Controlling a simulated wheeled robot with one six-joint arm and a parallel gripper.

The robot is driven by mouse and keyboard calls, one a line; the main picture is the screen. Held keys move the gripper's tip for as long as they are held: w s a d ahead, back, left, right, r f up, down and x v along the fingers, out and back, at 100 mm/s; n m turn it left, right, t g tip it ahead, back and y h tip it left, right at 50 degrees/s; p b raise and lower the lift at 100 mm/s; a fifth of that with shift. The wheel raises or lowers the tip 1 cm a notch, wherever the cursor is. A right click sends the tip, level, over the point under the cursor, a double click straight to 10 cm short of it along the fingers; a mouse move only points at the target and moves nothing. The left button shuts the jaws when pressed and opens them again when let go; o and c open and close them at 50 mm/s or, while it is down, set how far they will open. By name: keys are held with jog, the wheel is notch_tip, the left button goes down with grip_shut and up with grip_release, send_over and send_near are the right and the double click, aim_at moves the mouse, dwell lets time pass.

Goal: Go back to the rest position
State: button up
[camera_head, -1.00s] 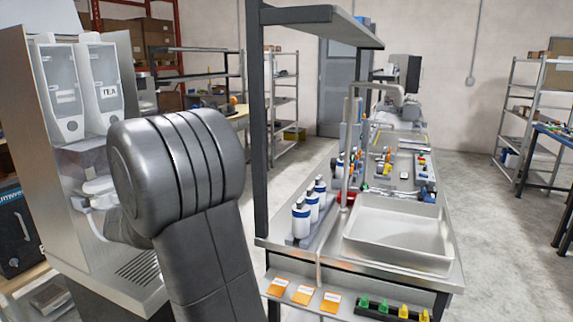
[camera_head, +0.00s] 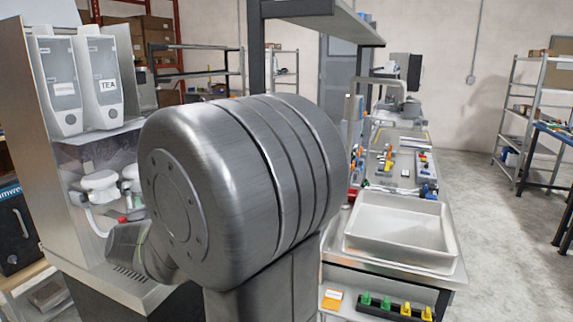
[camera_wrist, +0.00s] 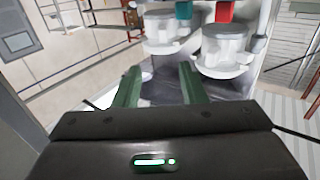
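My gripper (camera_wrist: 157,80) shows in the wrist view with its two green fingers spread apart and nothing between them. Beyond the fingertips are two white dispenser valves, one with a teal part (camera_wrist: 166,36) and one with a red part (camera_wrist: 225,50). The gripper looks apart from both. In the head view my large grey arm joint fills the middle, and the fingers cannot be made out. The dispenser stand (camera_head: 30,130) is at the left, with a container labelled TEA (camera_head: 100,100) and another container (camera_head: 58,100) beside it.
A metal workbench with a sink tray (camera_head: 400,238) stands right of my arm. Yellow and green pieces (camera_head: 385,304) sit on its lower front ledge. An upright post and overhead shelf (camera_head: 330,22) rise behind my arm. The floor (camera_head: 490,240) at the right is clear.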

jog(key=x, duration=1)
jog(key=shift+w+a, duration=0.2)
jog(key=shift+a, duration=0.05)
jog(key=shift+w+d+n+y+b, duration=0.15)
jog(key=shift+n+y+b, duration=0.4)
jog(key=shift+b, duration=0.65)
jog(key=shift+w+r+n+g+y+p, duration=0.25)
jog(key=shift+r+g+y+p, duration=0.15)
jog(key=shift+r+g, duration=0.1)
jog(key=shift+d, duration=0.1)
jog(key=shift+w+f+n+g+y+p, duration=0.1)
jog(key=shift+w+n+g+y+p, duration=0.05)
jog(key=shift+n+g+y+p, duration=0.3)
